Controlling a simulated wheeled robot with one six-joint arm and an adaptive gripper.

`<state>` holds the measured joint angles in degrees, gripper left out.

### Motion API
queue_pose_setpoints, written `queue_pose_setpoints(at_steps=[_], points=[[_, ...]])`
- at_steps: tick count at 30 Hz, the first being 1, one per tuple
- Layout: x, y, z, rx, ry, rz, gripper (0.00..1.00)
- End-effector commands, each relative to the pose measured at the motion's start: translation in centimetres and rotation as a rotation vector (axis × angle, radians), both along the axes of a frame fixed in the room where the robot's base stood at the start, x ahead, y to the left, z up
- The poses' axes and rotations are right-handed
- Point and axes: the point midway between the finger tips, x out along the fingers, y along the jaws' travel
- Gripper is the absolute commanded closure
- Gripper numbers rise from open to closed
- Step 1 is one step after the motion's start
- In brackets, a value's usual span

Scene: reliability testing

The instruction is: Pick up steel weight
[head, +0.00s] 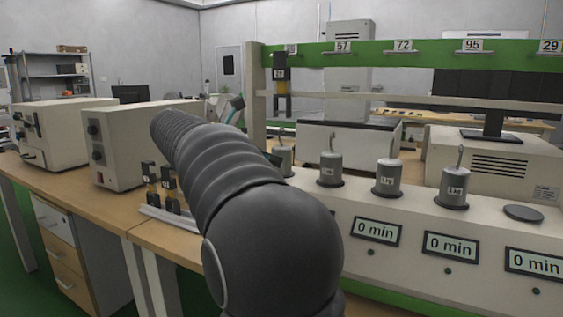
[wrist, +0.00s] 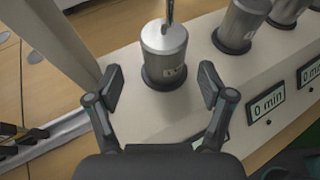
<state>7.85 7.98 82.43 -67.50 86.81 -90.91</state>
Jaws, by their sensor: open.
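Several grey steel weights with hooks on top stand upright on dark round pads along a beige console. In the head view, three show clearly: one at the left (head: 331,169), one in the middle (head: 389,178) and one at the right (head: 453,188). Another weight (head: 284,158) is partly hidden behind my arm. In the wrist view, a weight (wrist: 164,52) stands just beyond my gripper (wrist: 160,90), centred between its two spread fingers and apart from them. My gripper is open and empty. In the head view my arm hides it.
The beige console (head: 400,222) has displays reading "0 min". An empty dark pad (head: 523,213) lies at its right end. A green rail (head: 420,54) with number tags runs above, with a black hanging clamp (head: 281,85). Beige instrument boxes (head: 133,150) stand at the left.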

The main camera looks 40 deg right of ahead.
Motion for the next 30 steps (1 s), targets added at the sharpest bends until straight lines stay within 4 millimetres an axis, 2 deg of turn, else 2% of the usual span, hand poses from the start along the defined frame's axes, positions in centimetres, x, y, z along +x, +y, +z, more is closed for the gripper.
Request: queue_pose_setpoints(at_steps=[10, 20, 30], points=[[-0.9, -4.0, -1.7, 0.000, 0.000, -0.002, 0.19], [-0.9, -4.6, -1.9, 0.001, 0.000, 0.001, 0.19], [-0.9, -4.6, -1.9, 0.001, 0.000, 0.001, 1.00]])
